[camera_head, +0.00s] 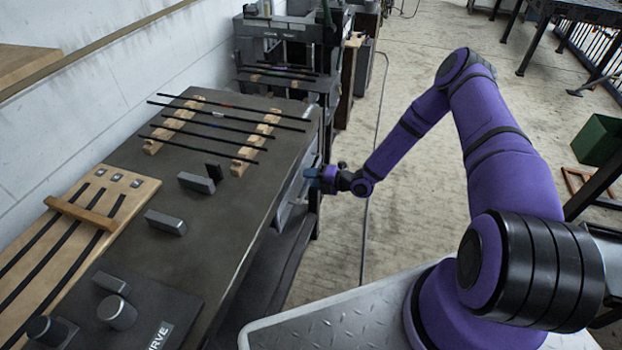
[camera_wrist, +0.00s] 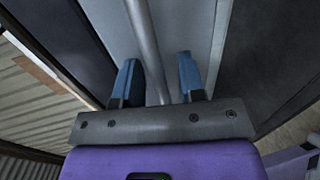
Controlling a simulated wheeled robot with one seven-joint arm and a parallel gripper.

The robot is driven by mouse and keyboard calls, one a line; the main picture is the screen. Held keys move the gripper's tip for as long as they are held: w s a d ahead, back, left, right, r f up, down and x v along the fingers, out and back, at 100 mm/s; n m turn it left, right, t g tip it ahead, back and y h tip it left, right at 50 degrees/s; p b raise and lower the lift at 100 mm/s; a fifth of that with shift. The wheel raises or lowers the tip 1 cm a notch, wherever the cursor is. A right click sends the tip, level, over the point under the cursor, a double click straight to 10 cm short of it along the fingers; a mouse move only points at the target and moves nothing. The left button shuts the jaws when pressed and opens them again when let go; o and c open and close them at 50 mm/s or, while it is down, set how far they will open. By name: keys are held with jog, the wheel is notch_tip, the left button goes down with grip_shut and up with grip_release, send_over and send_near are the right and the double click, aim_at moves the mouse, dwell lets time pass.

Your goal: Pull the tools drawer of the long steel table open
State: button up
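The long steel table (camera_head: 215,215) runs along the left of the head view, with a dark top. Below its right edge a light grey drawer front (camera_head: 288,208) shows, partly hidden by the table edge and my gripper (camera_head: 318,176). In the wrist view the drawer front (camera_wrist: 192,28) is a pale panel with a round grey bar handle (camera_wrist: 145,40) across it. My gripper's two blue fingers (camera_wrist: 158,75) stand apart, one on each side of the bar, with gaps visible. I cannot make out a label on the drawer.
Steel rods on wooden blocks (camera_head: 256,140), small grey blocks (camera_head: 166,222) and a slotted wooden board (camera_head: 75,240) lie on the table. A dark machine (camera_head: 285,45) stands beyond its far end. The concrete floor (camera_head: 405,235) right of the table is mostly clear.

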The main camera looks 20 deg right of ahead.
grip_shut()
jog(key=f+v, duration=0.2)
jog(key=v, duration=0.9)
jog(key=f+v, duration=0.2)
jog(key=v, duration=0.9)
jog(key=shift+s+d, duration=0.4)
jog(key=shift+d, duration=0.1)
jog(key=shift+f, duration=0.15)
grip_release()
